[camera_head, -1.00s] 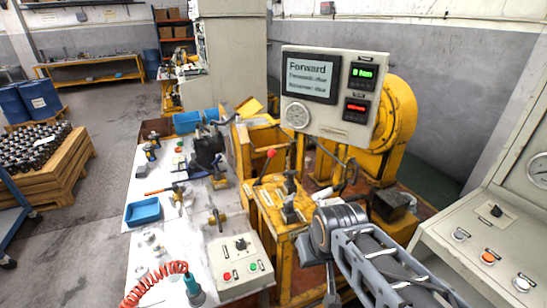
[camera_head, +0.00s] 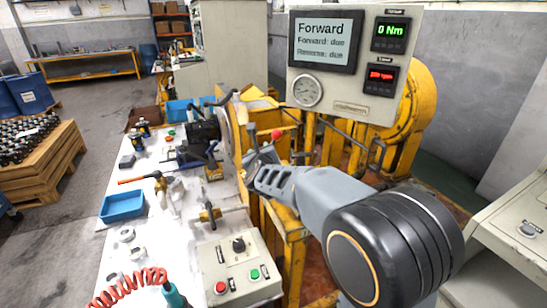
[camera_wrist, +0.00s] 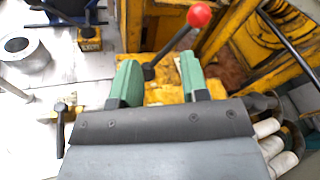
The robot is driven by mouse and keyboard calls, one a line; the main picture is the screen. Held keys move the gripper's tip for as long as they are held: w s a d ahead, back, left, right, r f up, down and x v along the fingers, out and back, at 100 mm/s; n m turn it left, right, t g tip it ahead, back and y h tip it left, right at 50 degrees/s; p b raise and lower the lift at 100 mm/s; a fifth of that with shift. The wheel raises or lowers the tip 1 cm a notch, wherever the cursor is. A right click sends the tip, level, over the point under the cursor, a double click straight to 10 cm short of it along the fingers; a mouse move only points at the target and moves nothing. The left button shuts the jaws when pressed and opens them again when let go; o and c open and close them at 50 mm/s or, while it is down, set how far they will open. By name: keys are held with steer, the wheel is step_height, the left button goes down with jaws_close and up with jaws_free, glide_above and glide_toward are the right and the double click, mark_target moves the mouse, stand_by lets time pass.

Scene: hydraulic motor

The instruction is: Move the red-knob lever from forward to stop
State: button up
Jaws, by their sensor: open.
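The red-knob lever shows its red knob (camera_head: 277,134) in the head view, just beyond my gripper (camera_head: 262,152). In the wrist view the red knob (camera_wrist: 199,15) tops a dark shaft that slants down and left to a dark pivot. My gripper (camera_wrist: 157,75) is open there, with one green finger on each side of the lower shaft as seen. I cannot tell whether a finger touches it. The display panel (camera_head: 326,42) reads "Forward". My arm hides the lever's base in the head view.
A yellow machine frame (camera_head: 410,100) stands behind and right of the lever. A white bench with tools, a blue tray (camera_head: 122,206) and a control box (camera_head: 238,267) is at left. In the wrist view a dark-handled lever (camera_wrist: 60,130) stands left of my gripper.

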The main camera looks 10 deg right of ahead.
steer(key=w+f+m+h+b, duration=0.1)
steer(key=m, duration=0.2)
steer(key=w+f+m+h, duration=0.1)
steer(key=f+m+h, duration=0.1)
steer(key=m, duration=0.1)
steer(key=w+d+f+m+h+b, duration=0.1)
steer(key=m, duration=0.2)
steer(key=shift+f+b, duration=0.3)
steer(key=shift+f, duration=0.1)
steer(key=m, duration=0.1)
steer(key=m+h, duration=0.1)
steer(key=f+m, duration=0.1)
steer(key=shift+w+d+h, duration=0.2)
steer(key=shift+w+h, duration=0.05)
steer(key=shift+h, duration=0.15)
steer(key=shift+w+d, duration=0.2)
steer(key=shift+w, duration=0.1)
steer(key=p+x, duration=0.2)
steer(key=x, duration=1.1)
steer(key=shift+m, duration=0.3)
steer(key=shift+d+r, duration=0.1)
jaws_close()
